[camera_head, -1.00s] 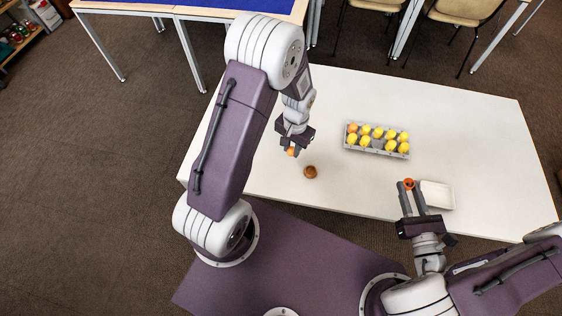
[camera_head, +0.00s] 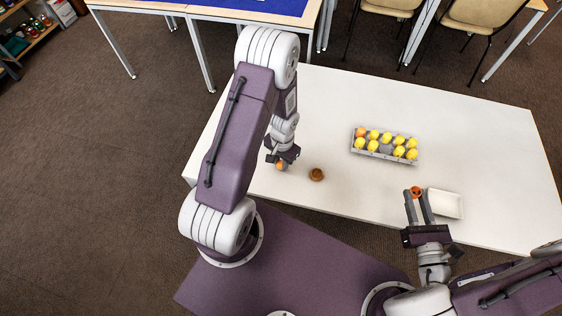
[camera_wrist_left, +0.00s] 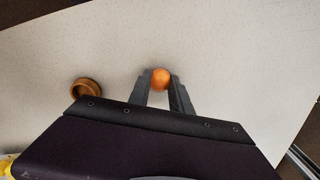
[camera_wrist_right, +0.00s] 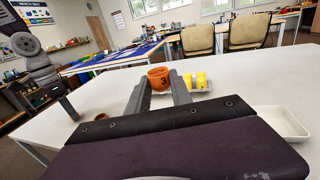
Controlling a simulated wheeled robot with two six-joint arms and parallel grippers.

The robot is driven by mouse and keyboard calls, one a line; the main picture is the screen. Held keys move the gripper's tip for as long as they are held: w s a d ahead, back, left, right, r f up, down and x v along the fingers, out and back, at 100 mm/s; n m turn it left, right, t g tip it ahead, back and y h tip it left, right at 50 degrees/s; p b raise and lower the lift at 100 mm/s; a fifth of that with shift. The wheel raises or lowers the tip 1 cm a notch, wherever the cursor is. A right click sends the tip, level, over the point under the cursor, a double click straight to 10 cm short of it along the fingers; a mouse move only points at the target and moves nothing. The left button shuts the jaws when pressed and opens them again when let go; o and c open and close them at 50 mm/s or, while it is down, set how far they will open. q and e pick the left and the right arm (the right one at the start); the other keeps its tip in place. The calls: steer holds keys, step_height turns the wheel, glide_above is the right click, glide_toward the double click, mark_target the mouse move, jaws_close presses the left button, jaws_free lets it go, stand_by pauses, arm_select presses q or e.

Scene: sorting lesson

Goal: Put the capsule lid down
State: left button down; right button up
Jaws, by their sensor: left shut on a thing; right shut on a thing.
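My left gripper (camera_head: 281,165) is shut on a small orange rounded piece, which looks like the capsule lid (camera_wrist_left: 161,78), held at its fingertips over the table's left part. Its underside is hidden, and I cannot tell whether it touches the table. My right gripper (camera_head: 415,196) is shut on an orange cup-shaped capsule part (camera_wrist_right: 158,80) with a dark 3 on it. Its hollow side faces up, and it is held beside the white tray (camera_head: 459,208). A brown ring-shaped stand (camera_head: 317,174) sits on the table right of my left gripper; it also shows in the left wrist view (camera_wrist_left: 85,88).
A grey egg carton (camera_head: 384,159) with several yellow pieces and one orange one stands at the table's middle right. The white tray looks empty. The white table (camera_head: 330,110) is clear behind the brown stand. Chairs (camera_head: 478,16) and a blue-topped table stand beyond.

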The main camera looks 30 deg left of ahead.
arm_select(q)
steer(key=shift+f+b, duration=0.45)
steer(key=shift+f, duration=0.2)
steer(key=c, duration=1.2)
jaws_free()
steer(key=shift+o, duration=0.2)
steer(key=shift+r, duration=0.15)
steer(key=shift+r+p, duration=0.35)
steer(key=shift+p, duration=0.1)
step_height(320, 180, up, 12)
steer(key=p, duration=0.2)
steer(key=s+d+r+n+t, duration=0.1)
steer(key=s+d+r+n, duration=0.1)
steer(key=s+d+r, duration=0.2)
steer(key=s+r, duration=0.3)
steer(key=s, duration=0.1)
steer(key=shift+s+d+h, duration=0.15)
steer(key=shift+d+h, duration=0.15)
steer(key=shift+d, duration=0.1)
